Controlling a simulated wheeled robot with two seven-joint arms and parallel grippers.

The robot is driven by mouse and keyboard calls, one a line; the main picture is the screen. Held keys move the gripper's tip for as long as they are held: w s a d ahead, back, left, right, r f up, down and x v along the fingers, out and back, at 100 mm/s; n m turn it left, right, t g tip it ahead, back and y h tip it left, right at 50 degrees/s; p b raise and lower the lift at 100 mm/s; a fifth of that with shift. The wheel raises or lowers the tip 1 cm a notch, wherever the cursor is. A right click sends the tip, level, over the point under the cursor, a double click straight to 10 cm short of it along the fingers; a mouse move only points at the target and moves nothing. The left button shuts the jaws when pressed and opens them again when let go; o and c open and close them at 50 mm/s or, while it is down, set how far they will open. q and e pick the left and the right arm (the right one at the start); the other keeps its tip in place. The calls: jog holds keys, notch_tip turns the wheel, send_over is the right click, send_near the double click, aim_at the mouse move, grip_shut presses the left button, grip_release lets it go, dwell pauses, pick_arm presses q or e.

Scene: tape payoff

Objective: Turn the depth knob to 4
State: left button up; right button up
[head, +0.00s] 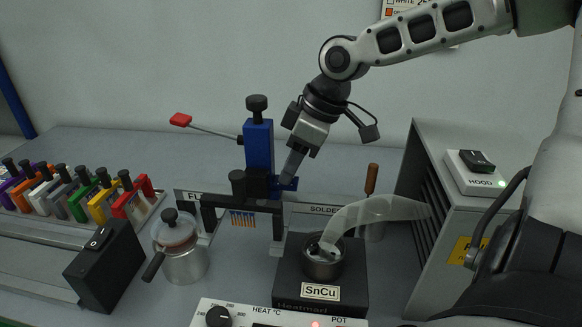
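A blue upright dip stand (258,148) stands at mid-table, with a black knob (257,103) on its top and a red-tipped lever (181,120) to its left. No label reading "depth" or scale is legible, so I cannot tell which knob is the depth knob. My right gripper (290,175) reaches down from the upper right, its fingers close to a small blue part (285,184) at the stand's lower right. I cannot tell whether they touch it or how far apart they are. My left gripper is out of view.
A smoking solder pot (323,264) marked SnCu stands in front. A HEAT knob (218,317) is at the bottom edge. A lidded metal pot (181,262), black switch box (105,266) and colored clips (76,193) are left. A grey cabinet (448,143) with a HOOD switch (478,162) is right.

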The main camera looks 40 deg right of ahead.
jog(key=shift+w+a+f, duration=0.1)
jog(key=shift+w+f, duration=0.05)
jog(key=shift+f, duration=0.15)
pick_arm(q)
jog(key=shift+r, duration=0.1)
